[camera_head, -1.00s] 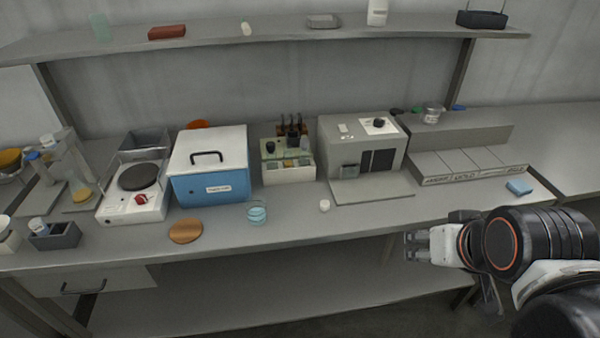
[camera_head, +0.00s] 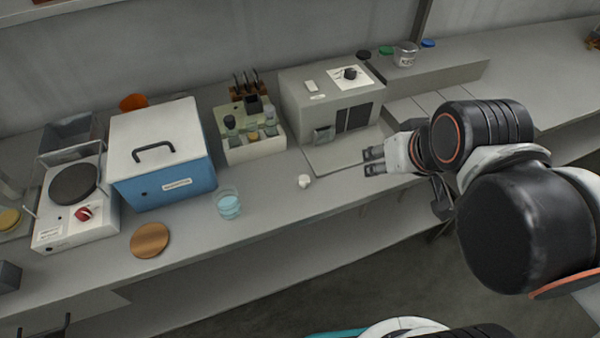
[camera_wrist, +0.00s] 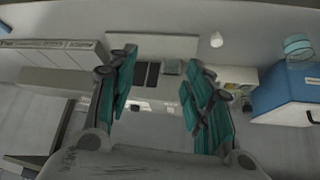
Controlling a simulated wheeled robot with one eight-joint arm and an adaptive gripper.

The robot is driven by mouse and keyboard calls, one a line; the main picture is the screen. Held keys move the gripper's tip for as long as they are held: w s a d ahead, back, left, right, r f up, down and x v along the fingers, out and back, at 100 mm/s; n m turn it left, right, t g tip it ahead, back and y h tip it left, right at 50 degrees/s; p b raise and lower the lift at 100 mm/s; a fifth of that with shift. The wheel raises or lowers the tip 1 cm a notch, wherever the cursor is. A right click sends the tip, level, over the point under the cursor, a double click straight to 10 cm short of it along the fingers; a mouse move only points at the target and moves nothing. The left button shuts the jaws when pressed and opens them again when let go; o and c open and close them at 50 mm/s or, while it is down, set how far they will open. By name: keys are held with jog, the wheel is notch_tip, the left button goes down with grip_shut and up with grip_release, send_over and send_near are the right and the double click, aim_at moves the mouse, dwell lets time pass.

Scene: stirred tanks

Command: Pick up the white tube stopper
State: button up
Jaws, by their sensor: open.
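The white tube stopper (camera_head: 304,181) is a small white piece on the bench near its front edge, right of the glass beaker. It also shows in the wrist view (camera_wrist: 217,40), at the upper middle, beyond and between the fingertips' line toward the right. My gripper (camera_head: 374,161) is open and empty, to the right of the stopper and apart from it. In the wrist view my gripper's teal-padded fingers (camera_wrist: 158,88) are spread wide with nothing between them.
A beaker of pale blue liquid (camera_head: 229,205) stands left of the stopper. A grey instrument (camera_head: 318,97) with a flat plate in front stands behind it. A blue box (camera_head: 178,185), a rack (camera_head: 252,150) and a brown disc (camera_head: 150,240) are further left. Bench around the stopper is clear.

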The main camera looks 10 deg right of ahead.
jog(key=n+g+p, duration=0.6)
jog(key=g, duration=0.1)
send_over(305, 178)
jog(key=f, duration=1.3)
jog(key=shift+w+a+f, duration=0.2)
jog(key=shift+w+f, duration=0.05)
jog(key=shift+f, duration=0.05)
jog(key=shift+s+d+f+b, duration=0.1)
jog(key=shift+f+b, duration=0.45)
jog(key=shift+f, duration=0.9)
jog(key=shift+s+f+b, duration=0.1)
jog(key=shift+f+b, duration=0.4)
jog(key=shift+f, duration=0.95)
jog(key=c, duration=0.8)
